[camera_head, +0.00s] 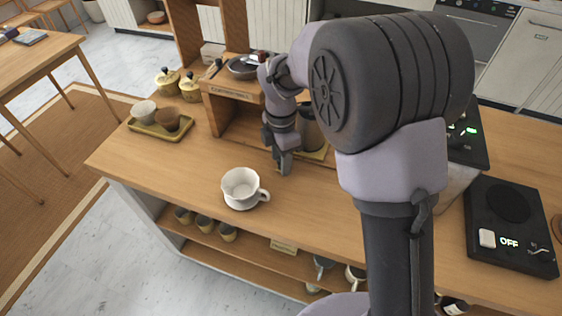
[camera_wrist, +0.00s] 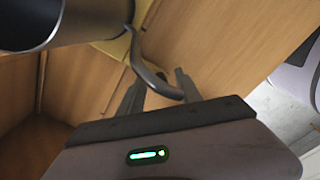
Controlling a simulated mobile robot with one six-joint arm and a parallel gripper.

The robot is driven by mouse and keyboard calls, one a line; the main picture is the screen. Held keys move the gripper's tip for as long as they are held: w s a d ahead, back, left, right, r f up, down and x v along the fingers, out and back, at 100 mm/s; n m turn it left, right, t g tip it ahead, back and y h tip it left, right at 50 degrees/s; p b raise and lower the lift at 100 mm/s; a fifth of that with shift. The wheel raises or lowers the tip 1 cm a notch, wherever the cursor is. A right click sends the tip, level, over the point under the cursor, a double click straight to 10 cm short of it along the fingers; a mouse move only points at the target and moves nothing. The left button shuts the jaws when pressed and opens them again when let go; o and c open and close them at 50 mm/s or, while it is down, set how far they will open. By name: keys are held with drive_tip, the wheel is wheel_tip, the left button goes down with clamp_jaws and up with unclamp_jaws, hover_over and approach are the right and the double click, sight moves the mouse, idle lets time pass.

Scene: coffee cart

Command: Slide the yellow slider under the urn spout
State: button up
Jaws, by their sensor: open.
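The yellow slider (camera_head: 318,155) shows as a yellow strip under a dark metal vessel (camera_head: 311,132), partly hidden by my arm. A bit of yellow also shows in the wrist view (camera_wrist: 116,46), beside the vessel. My gripper (camera_head: 284,170) is low over the counter, at the vessel's left. In the wrist view its two open fingers (camera_wrist: 158,77) are on either side of the vessel's curved dark handle (camera_wrist: 148,70). I cannot tell whether they touch it. I cannot make out the urn spout in either view.
A labelled wooden stand (camera_head: 236,94) with a pan (camera_head: 243,68) on top is behind my gripper. A white cup on a saucer (camera_head: 241,187) stands near the counter's front edge. A tray (camera_head: 176,133) with two cups is at left. A black hotplate (camera_head: 512,232) is at right.

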clamp_jaws()
idle(1.4)
